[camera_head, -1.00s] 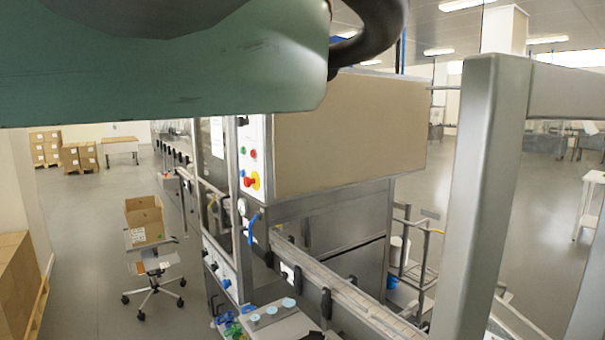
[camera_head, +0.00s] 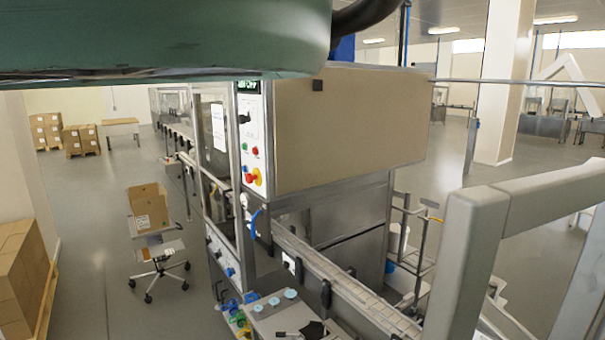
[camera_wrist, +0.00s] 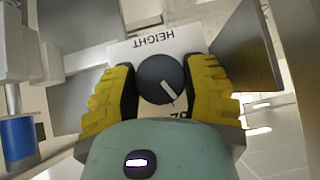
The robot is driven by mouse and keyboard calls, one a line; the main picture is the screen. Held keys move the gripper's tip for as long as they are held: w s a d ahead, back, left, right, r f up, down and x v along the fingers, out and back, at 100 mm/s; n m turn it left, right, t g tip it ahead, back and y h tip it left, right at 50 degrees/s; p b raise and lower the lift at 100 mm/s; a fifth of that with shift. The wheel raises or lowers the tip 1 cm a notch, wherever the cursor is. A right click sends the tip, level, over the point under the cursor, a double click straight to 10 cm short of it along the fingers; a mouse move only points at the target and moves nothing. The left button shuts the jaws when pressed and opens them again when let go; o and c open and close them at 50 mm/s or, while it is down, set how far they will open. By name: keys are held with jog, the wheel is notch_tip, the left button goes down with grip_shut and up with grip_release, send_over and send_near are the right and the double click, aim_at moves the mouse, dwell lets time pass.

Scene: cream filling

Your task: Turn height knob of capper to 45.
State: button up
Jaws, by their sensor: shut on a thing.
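In the wrist view, the round dark height knob (camera_wrist: 160,79) sits on a white plate labelled HEIGHT (camera_wrist: 140,47), which appears upside down. A light pointer line on the knob points down and slightly right in the picture. My gripper (camera_wrist: 160,82) has yellow padded fingers on both sides of the knob and is shut on it. Part of a printed number shows below the knob, mostly hidden by my gripper body. In the head view, the capper (camera_head: 345,130) is a large steel machine with a beige panel. My fingers are not in the head view.
A conveyor rail (camera_head: 340,280) runs from the machine toward the lower right. A grey metal frame (camera_head: 470,250) stands at the right. A chair with an open cardboard box (camera_head: 148,207) is at the left.

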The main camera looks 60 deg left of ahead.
jog(key=shift+f, duration=0.1)
jog(key=o, duration=1.2)
jog(key=shift+r, duration=5.1)
jog(key=shift+a, duration=0.1)
